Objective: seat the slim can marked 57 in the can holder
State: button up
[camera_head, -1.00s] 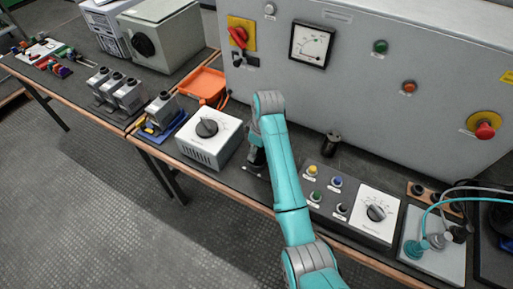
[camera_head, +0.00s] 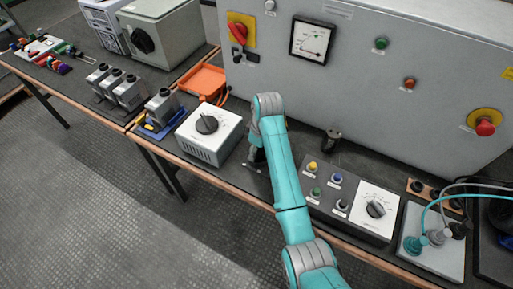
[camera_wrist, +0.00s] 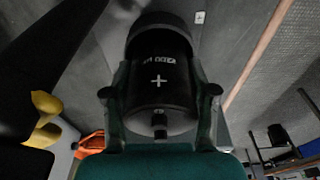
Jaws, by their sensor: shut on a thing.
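My gripper (camera_wrist: 158,95) is shut on a black can (camera_wrist: 160,80), with one finger on each side of it. The can has a white plus sign and white print that appears upside down; I cannot read a 57 on it. A dark grey ring or cup (camera_wrist: 155,20) surrounds or caps its far end; I cannot tell whether this is the can holder. In the head view my gripper (camera_head: 257,155) is low over the bench, right of the white dial box, mostly hidden by my arm. The held can is not clear there.
A white dial box (camera_head: 209,134) stands close left of my gripper. A button panel (camera_head: 325,188) is to the right, with a small dark cylinder (camera_head: 331,141) behind it. A large grey cabinet (camera_head: 370,100) stands behind. An orange tray (camera_head: 203,82) lies at the back left.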

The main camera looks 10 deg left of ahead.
jog(key=o, duration=1.5)
jog(key=shift+o, duration=0.2)
jog(key=shift+s+d+r, duration=0.1)
jog(key=shift+d+r, duration=0.1)
jog(key=shift+r, duration=1.05)
jog(key=shift+s+d+r, duration=0.1)
jog(key=shift+d+r, duration=0.05)
jog(key=shift+r, duration=1.05)
jog(key=shift+d+r, duration=0.2)
jog(key=shift+r, duration=1.05)
